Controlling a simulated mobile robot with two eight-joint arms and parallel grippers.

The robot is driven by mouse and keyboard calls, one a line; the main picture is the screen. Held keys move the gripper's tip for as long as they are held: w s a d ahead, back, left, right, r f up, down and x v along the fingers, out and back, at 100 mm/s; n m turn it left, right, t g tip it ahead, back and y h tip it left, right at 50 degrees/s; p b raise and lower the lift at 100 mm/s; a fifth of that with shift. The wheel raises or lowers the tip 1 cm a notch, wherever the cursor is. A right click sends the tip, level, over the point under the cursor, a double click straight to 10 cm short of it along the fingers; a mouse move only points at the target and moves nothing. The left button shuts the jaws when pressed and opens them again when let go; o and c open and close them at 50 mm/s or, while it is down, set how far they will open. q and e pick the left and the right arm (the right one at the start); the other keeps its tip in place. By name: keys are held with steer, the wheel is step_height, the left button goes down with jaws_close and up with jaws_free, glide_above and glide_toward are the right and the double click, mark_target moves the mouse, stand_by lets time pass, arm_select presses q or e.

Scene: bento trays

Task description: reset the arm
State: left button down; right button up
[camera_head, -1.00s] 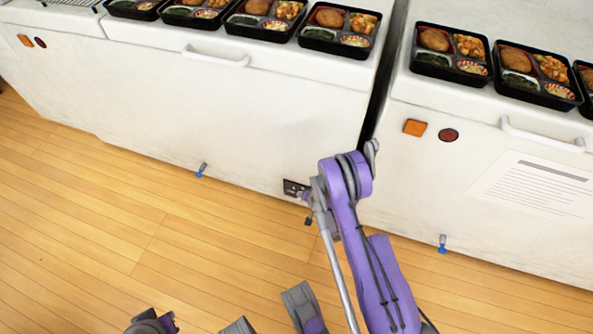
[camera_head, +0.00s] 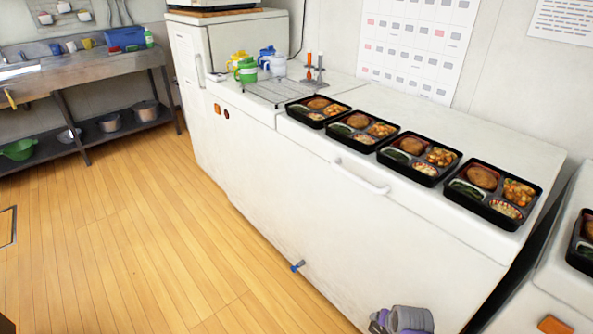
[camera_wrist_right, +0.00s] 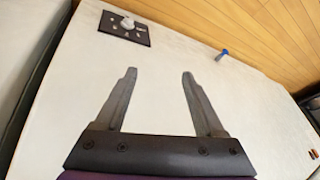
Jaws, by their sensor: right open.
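In the right wrist view my right gripper (camera_wrist_right: 158,95) is open, with nothing between its two dark fingers. It faces the white freezer front (camera_wrist_right: 250,110), with the wooden floor beyond. In the head view a purple and grey part of my arm (camera_head: 402,320) shows at the bottom edge; no gripper fingers show there. My left gripper is in neither view.
A white chest freezer (camera_head: 290,190) carries several black bento trays (camera_head: 490,205) and a wire rack (camera_head: 275,92). Green, yellow and blue-topped jugs (camera_head: 246,70) stand behind. A metal sink bench (camera_head: 100,70) is at the far left. The wooden floor (camera_head: 120,240) is clear.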

steer(key=s+a+r+n, duration=0.3)
steer(key=s+r, duration=0.3)
steer(key=s, duration=0.5)
steer(key=s+a+r+n, duration=0.3)
steer(key=s+a+r, duration=0.15)
steer(key=s, duration=0.65)
arm_select(q)
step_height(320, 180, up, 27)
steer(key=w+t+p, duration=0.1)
steer(key=p, duration=2.2)
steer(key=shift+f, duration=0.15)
arm_select(e)
step_height(320, 180, up, 28)
steer(key=w, duration=0.1)
steer(key=shift+d+f, duration=0.2)
steer(key=shift+d, duration=0.2)
